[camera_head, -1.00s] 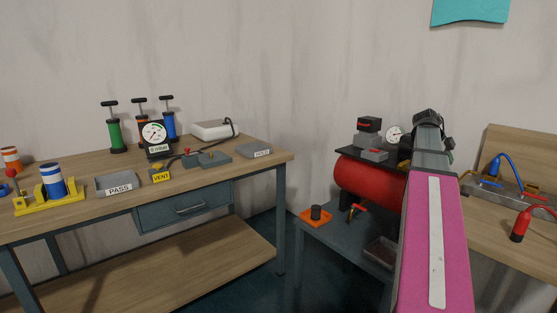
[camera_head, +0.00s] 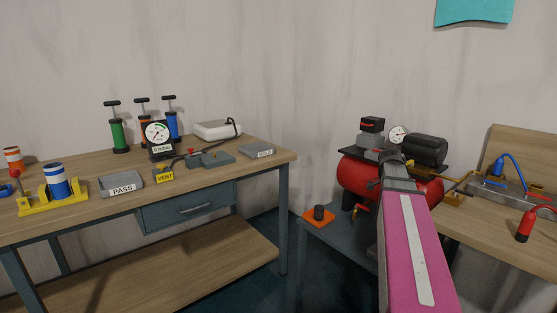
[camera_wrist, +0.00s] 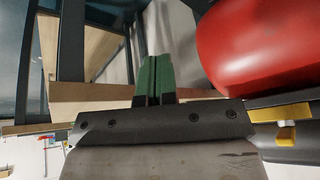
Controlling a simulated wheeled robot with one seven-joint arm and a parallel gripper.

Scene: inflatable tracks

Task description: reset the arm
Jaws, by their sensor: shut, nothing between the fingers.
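My arm, with a pink link, reaches forward at the right of the head view in front of the red compressor (camera_head: 360,176). In the wrist view my gripper (camera_wrist: 155,62) shows as two green fingers pressed together, with nothing between them. The compressor's red tank also fills the upper right of the wrist view (camera_wrist: 262,45), close beside the fingers but apart from them. In the head view the gripper's fingertips cannot be made out past the arm.
A wooden workbench (camera_head: 100,214) on the left holds pumps, a gauge (camera_head: 158,137), a PASS tray (camera_head: 121,184) and a blue-white cylinder (camera_head: 55,181). An orange pad (camera_head: 319,217) lies before the compressor. A right bench (camera_head: 500,245) holds a red canister (camera_head: 524,228).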

